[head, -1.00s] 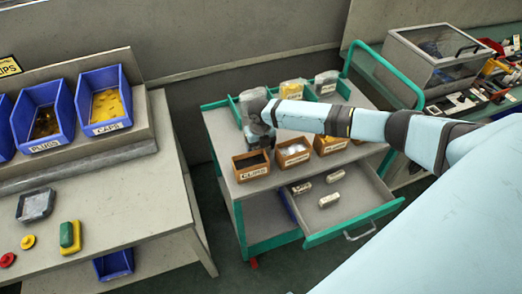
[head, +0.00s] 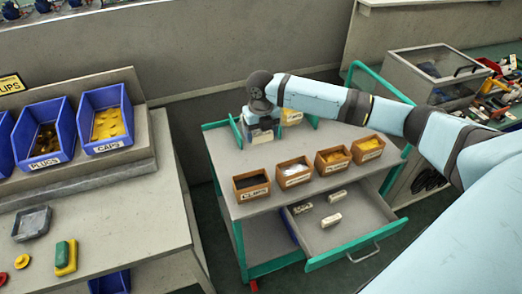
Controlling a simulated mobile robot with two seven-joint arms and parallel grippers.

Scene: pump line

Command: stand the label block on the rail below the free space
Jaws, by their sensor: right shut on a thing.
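My right gripper (head: 263,131) points down over the left rear of the cart top, behind the small wooden boxes. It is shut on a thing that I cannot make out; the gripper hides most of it. Several small white blocks with dark marks, which look like label blocks (head: 331,220), lie in the open drawer of the cart. I cannot tell which rail or free space is meant; the cart's rear row is partly hidden by my right arm. My left gripper is not in view.
Wooden boxes (head: 251,186) line the cart's front edge. The drawer (head: 360,228) stands open. On the left bench, blue bins (head: 105,118) marked PLUGS and CAPS stand on a raised shelf, with a grey tray (head: 32,224) in front. A clear-lidded case (head: 437,75) stands at the right.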

